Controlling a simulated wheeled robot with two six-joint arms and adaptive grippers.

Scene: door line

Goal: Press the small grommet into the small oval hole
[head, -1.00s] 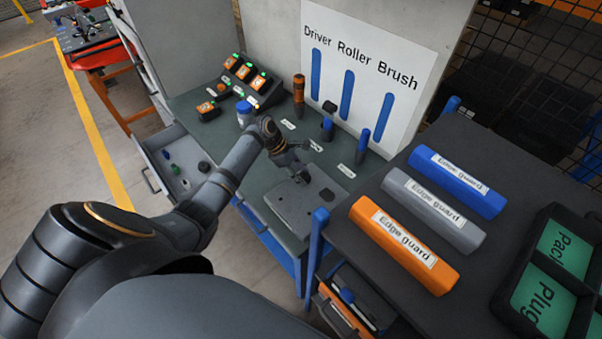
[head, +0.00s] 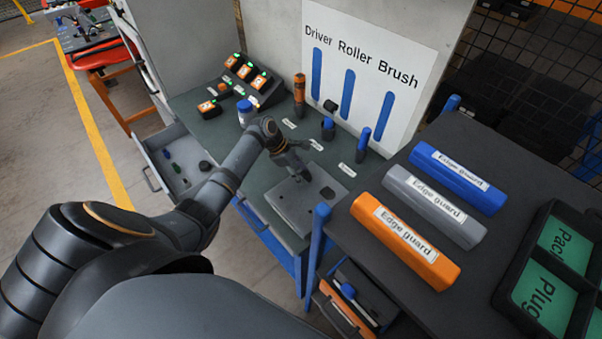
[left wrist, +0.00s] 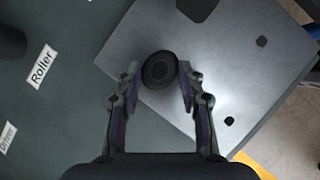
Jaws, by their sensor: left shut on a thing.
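My left gripper (head: 301,173) is over the grey metal plate (head: 288,207) on the green bench. In the left wrist view the gripper (left wrist: 158,73) is shut on a dark round grommet (left wrist: 160,70), held between its fingertips over the plate's left part (left wrist: 225,75). I cannot tell whether the grommet touches the plate or what lies under it. The plate shows a small dark opening (left wrist: 262,41) and another (left wrist: 229,120) to the right of the grommet. A larger dark shape (left wrist: 197,6) is cut by the top edge; I cannot tell if it is a hole or a part. My right gripper is not in view.
Labelled tools stand behind the plate, including an orange-and-black one (head: 299,88) and a blue-handled one (head: 363,142). A blue-lidded jar (head: 244,112) stands left of the tools. An open drawer (head: 177,165) sticks out at left. A side table (head: 420,165) with edge guards is close on the right.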

